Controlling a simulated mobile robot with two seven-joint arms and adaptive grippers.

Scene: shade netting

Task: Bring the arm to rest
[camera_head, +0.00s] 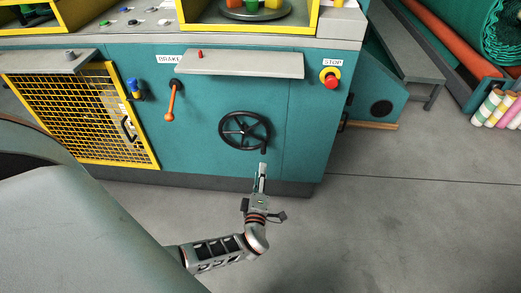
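My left arm comes in from the lower left over the floor. Its gripper (262,174) points up the picture, toward the front of a teal machine (205,120). The fingertips show just below the black handwheel (244,130) and its crank knob. I cannot tell whether they touch the machine. The fingers look narrow from this angle, and their gap does not show clearly. Nothing is visible between them. My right gripper is out of view.
The machine front carries an orange brake lever (173,101), a red stop button (331,81), a grey ledge (240,64) and a yellow mesh guard (80,115). Green netting rolls (502,30) lie at the upper right. The floor (410,215) at the right is clear.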

